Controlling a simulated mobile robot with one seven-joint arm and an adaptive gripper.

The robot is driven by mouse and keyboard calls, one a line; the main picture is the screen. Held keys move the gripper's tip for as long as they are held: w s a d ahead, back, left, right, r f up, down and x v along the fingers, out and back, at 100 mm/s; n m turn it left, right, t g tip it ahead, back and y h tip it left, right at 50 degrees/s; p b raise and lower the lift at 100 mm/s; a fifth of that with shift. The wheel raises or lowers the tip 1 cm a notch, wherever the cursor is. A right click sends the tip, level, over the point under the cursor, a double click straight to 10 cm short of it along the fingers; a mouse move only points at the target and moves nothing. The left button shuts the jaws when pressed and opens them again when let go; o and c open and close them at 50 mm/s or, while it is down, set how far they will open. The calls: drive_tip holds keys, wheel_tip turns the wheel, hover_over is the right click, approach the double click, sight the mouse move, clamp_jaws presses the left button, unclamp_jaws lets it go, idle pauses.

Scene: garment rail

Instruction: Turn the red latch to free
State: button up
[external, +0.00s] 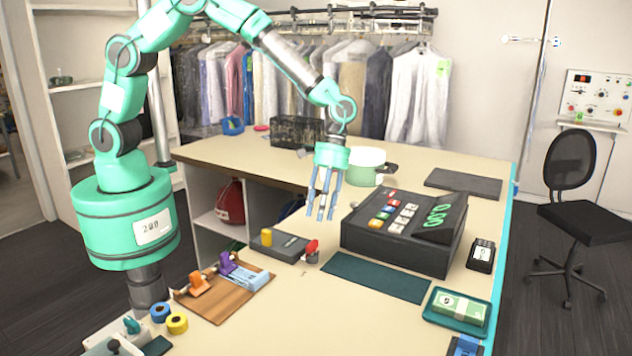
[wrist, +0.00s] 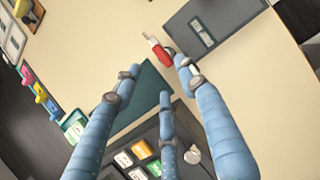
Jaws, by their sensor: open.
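The red latch (external: 312,247) sits on a small grey mount on the counter, beside a flat dark box. In the wrist view the red latch (wrist: 161,52) lies just beyond the fingertips, near the tip of the right finger. My gripper (external: 323,212) points down above the counter, behind the latch in the external view and apart from it. Its fingers are spread and empty; the gripper also shows in the wrist view (wrist: 155,85). The flat dark box (external: 285,245) carries a yellow knob. I cannot tell the latch's exact turned position.
A black cash register (external: 405,230) stands close to the right of my gripper. A dark green mat (external: 375,277) lies in front of it. A wooden board (external: 225,292) with orange and purple clips is at the left. A green pot (external: 366,166) stands behind.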

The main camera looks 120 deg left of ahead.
sight(314, 243)
drive_tip(key=x, duration=0.8)
drive_tip(key=shift+d+f, duration=0.15)
drive_tip(key=shift+f, duration=0.15)
